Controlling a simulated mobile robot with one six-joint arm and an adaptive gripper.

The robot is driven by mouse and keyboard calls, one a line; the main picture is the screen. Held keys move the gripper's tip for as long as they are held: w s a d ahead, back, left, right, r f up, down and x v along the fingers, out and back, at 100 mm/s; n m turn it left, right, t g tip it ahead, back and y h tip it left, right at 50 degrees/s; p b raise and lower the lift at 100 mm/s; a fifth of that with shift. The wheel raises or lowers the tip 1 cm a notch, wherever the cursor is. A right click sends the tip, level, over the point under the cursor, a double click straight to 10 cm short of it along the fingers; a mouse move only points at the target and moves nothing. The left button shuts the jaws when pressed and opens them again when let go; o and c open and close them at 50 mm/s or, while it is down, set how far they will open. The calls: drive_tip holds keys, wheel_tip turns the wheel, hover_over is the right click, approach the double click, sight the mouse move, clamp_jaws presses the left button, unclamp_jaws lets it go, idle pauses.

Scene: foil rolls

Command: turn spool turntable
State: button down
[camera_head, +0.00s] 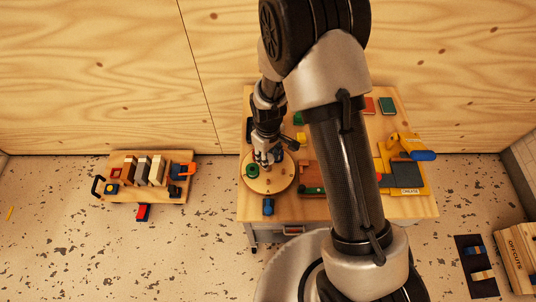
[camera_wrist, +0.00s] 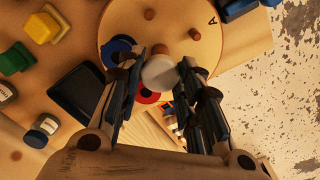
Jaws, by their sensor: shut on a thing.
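The spool turntable (camera_head: 270,186) is a round wooden disc on the left part of the workbench. In the wrist view the turntable (camera_wrist: 180,52) shows several brown pegs and a letter A near its edge. My gripper (camera_head: 265,158) is over the disc; in the wrist view my gripper (camera_wrist: 158,72) is shut on a pale round-topped knob (camera_wrist: 160,73). A blue round piece (camera_wrist: 116,48) sits beside the left finger and a red one (camera_wrist: 148,96) shows just below the knob. A green spool (camera_head: 252,170) sits at the disc's left. The knob's lower part is hidden.
A blue piece (camera_head: 268,206) stands in front of the disc. A red-brown tray (camera_head: 312,178) lies to its right, partly behind my arm. A yellow fixture (camera_head: 400,147) stands at the bench's right. A separate wooden rack (camera_head: 150,198) is at left on the floor.

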drive_tip(key=shift+m, duration=3.6)
drive_tip(key=shift+m+p, duration=0.45)
drive_tip(key=shift+m, duration=3.15)
drive_tip(key=c, duration=1.1)
unclamp_jaws()
wheel_tip(320, 180, up, 12)
